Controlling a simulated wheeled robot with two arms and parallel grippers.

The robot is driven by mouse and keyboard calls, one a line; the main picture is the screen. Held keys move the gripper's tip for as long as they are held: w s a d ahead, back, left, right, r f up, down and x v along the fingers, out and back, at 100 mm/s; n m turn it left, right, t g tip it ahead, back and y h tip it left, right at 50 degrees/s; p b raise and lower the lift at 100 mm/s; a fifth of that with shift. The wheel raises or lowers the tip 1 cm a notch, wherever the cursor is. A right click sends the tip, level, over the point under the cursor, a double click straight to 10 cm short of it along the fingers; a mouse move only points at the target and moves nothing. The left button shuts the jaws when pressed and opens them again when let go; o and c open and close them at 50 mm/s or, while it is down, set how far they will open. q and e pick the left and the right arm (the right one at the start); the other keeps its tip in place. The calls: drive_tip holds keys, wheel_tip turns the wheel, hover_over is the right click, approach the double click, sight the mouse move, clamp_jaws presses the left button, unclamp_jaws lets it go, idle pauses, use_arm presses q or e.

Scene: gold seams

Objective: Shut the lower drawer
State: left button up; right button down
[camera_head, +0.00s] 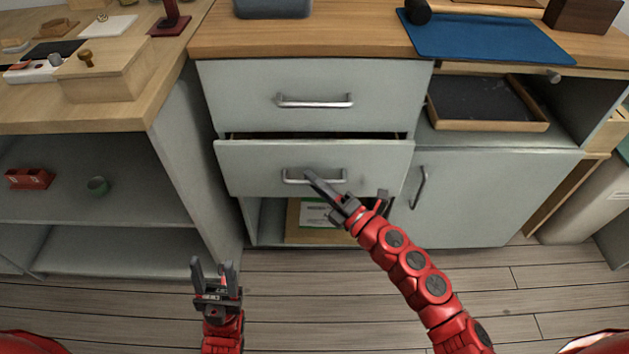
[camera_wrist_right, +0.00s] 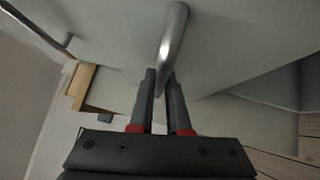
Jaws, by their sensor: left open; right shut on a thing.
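The lower drawer (camera_head: 236,165) is a pale grey front below the upper drawer. It stands out a little from the cabinet, with a dark gap along its top edge. Its metal bar handle (camera_head: 330,176) also shows in the right wrist view (camera_wrist_right: 176,35). My right gripper (camera_head: 312,176) is at this handle, and in the right wrist view its fingers (camera_wrist_right: 160,88) are shut on the bar. My left gripper (camera_head: 211,268) is open and empty, low over the floor to the left, apart from the cabinet.
The upper drawer (camera_head: 235,88) looks closed. A cabinet door (camera_head: 480,195) with its own handle stands to the right of the lower drawer. An open shelf unit (camera_head: 90,190) stands on the left. A box (camera_head: 313,222) sits in the space under the lower drawer. The wooden floor (camera_head: 330,300) in front is clear.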

sight(316, 171)
drive_tip(key=shift+w, duration=0.1)
idle(0.8)
drive_tip(key=w, duration=0.3)
drive_tip(key=shift+w, duration=0.35)
drive_tip(key=shift+d, duration=0.1)
drive_tip(key=c, duration=0.9)
unclamp_jaws()
